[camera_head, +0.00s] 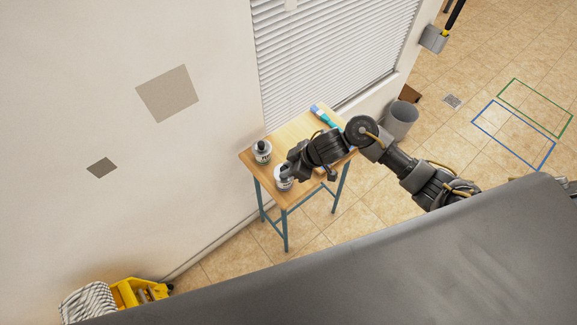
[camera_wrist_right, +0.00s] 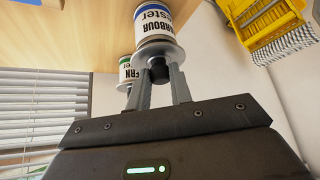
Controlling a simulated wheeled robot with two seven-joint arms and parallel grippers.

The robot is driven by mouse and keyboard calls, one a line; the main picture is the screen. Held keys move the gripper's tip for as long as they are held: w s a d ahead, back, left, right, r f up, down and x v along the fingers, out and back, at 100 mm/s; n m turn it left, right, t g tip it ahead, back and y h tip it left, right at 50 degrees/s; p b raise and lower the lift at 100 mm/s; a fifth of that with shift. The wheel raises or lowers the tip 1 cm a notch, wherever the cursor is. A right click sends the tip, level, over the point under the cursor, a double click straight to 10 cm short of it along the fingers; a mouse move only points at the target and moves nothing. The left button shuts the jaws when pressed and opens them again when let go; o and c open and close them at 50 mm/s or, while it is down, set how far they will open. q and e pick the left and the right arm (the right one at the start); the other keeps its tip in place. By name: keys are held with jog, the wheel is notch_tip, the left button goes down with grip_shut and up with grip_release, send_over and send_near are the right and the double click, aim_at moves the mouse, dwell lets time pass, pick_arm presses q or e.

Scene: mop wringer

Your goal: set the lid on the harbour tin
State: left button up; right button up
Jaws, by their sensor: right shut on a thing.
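The harbour tin (camera_wrist_right: 152,20), white with a blue band, stands on the small wooden table; it also shows in the head view (camera_head: 284,184). My right gripper (camera_wrist_right: 159,78) is shut on the black knob of the silver lid (camera_wrist_right: 158,54). The lid is at the tin's mouth; I cannot tell whether it is fully seated. In the head view my right gripper (camera_head: 287,170) is over the tin and hides part of its top. A second tin (camera_head: 263,155), with a green band in the wrist view (camera_wrist_right: 126,70), stands beside it. My left gripper is out of view.
The wooden table (camera_head: 290,133) has a teal brush (camera_head: 322,116) near its far end. A white wall and window blinds (camera_head: 330,55) run behind it. A grey bin (camera_head: 402,119) stands to the right. A yellow mop bucket (camera_head: 135,292) is at lower left.

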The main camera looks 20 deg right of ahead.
jog(key=shift+f, duration=0.25)
dwell(0.5)
jog(key=o, duration=1)
notch_tip(320, 180, up, 5)
jog(key=p, duration=0.6)
jog(key=shift+r, duration=1)
